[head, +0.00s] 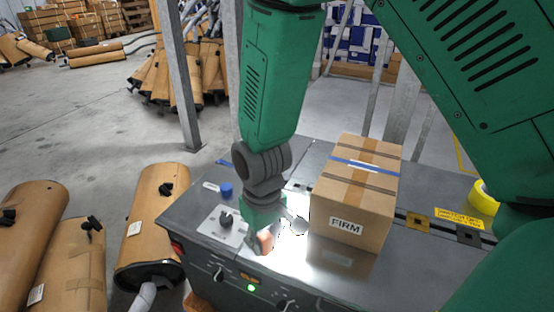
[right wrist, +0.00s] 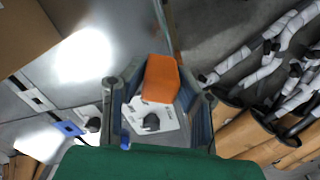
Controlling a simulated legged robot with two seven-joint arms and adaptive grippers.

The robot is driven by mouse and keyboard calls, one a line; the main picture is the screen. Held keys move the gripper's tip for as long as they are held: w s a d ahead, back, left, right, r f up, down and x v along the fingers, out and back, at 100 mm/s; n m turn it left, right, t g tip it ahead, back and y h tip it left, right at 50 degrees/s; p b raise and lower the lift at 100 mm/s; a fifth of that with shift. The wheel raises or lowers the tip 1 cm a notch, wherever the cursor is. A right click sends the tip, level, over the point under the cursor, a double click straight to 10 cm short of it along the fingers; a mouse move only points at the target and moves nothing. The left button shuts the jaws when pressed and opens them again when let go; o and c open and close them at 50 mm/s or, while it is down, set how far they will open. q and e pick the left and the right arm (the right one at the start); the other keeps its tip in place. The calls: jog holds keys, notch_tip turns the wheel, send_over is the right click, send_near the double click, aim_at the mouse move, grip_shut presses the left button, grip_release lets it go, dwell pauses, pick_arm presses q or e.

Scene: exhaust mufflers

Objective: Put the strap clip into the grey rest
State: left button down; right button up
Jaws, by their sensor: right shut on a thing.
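My right gripper (head: 262,240) points down over the front left part of the grey bench top. It is shut on an orange block-like piece, which I take for the strap clip (head: 265,241). In the right wrist view the clip (right wrist: 160,78) sits between the two fingers of the gripper (right wrist: 160,95). A dark grey square piece (head: 468,236) at the right of the bench looks like the grey rest, beside a similar yellow-brown piece (head: 418,221). The clip is well to the left of both, beyond the box. My left gripper is not in view.
A cardboard box (head: 352,195) marked FIRM stands on the bench (head: 330,268) between my gripper and the square pieces. A white plate with a dark knob (head: 227,220) and a blue cap (head: 226,190) are at the left. Yellow tape (head: 483,197) lies far right.

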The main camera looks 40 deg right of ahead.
jog(key=shift+w+a, duration=0.1)
jog(key=shift+a, duration=0.05)
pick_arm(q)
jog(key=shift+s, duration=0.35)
pick_arm(e)
jog(key=shift+f, duration=0.1)
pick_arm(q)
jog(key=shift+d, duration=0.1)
